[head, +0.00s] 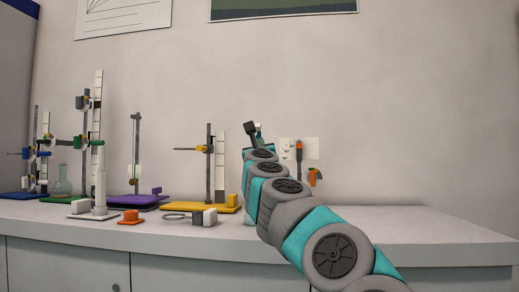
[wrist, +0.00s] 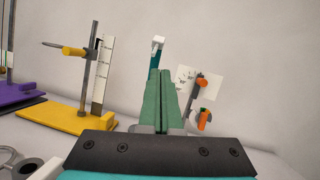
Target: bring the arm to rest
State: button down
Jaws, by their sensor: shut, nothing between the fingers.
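My arm (head: 285,202) reaches from the lower right of the head view up and away over the bench (head: 430,225). My gripper (head: 257,130) is at its far end, raised in front of the wall and only small in that view. In the wrist view my gripper (wrist: 164,98) shows as two long green fingers lying side by side, shut and empty. They point toward the wall, between a yellow-based stand (wrist: 85,85) on the left and a white wall panel (wrist: 190,90) on the right.
Stands on yellow (head: 200,207), purple (head: 135,201), green and blue bases fill the bench's left half. In front lie an orange block (head: 130,217) and a ring with a grey and white block (head: 204,217). A flask (head: 62,182) stands farther left. The bench's right side is clear.

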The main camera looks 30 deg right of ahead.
jog(key=shift+s+a, duration=0.3)
jog(key=shift+s, duration=0.2)
